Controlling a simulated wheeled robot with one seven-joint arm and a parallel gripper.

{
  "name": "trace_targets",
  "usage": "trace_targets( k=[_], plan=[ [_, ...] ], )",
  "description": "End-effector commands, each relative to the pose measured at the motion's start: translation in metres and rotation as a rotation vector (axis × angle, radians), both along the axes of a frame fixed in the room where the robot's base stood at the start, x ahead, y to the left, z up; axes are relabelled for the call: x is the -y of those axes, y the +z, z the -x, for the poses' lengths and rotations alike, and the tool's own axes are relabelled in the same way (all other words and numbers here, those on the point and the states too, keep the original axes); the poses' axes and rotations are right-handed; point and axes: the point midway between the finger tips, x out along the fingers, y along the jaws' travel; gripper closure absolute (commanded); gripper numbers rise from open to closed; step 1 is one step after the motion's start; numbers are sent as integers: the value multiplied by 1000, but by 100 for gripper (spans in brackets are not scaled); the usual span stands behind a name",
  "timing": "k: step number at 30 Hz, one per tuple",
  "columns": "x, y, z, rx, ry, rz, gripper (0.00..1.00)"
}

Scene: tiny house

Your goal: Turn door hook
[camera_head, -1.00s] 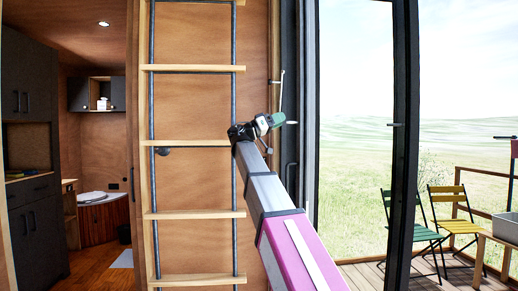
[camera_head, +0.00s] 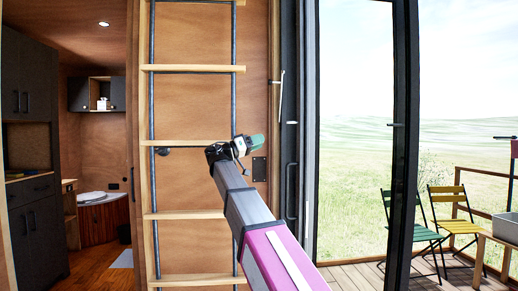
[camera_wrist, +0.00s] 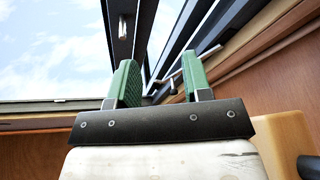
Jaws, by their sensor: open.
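The door hook (camera_head: 281,95) is a thin metal rod on the wooden wall beside the dark door frame. It hangs nearly upright, with a short bend at its top. My gripper (camera_head: 257,142) is lower and to the left of the hook, apart from it in the head view. In the wrist view, my gripper's two green fingers (camera_wrist: 160,78) stand apart with nothing clearly gripped. A thin metal rod (camera_wrist: 168,76) shows between and beyond them, probably the hook. The exact depth between fingers and rod cannot be told.
A wooden ladder (camera_head: 190,213) stands left of my gripper, close to my arm. A dark plate (camera_head: 259,168) is on the wall. The glass door (camera_head: 406,150) and its dark vertical handle (camera_head: 290,190) are to the right. Folding chairs (camera_head: 412,225) stand on the deck outside.

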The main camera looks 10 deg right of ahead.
Motion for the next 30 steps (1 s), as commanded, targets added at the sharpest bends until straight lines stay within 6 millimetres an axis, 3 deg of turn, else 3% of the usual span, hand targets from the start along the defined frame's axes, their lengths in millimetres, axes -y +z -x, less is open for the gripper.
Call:
trace_targets(
  k=[6, 16, 17, 20, 21, 23, 25, 30],
  plan=[
    [6, -17, -4, -36, 9, -22, 55],
    [7, -19, -5, -43, 11, -26, 55],
    [7, -19, -5, -43, 11, -26, 58],
    [9, -25, -6, -54, 13, -33, 91],
    [11, -32, -7, -69, 17, -40, 100],
    [17, -51, -10, -107, 26, -62, 100],
    [26, -83, -14, -172, 42, -103, 100],
    [55, -189, -21, -386, 99, -247, 100]
  ],
)
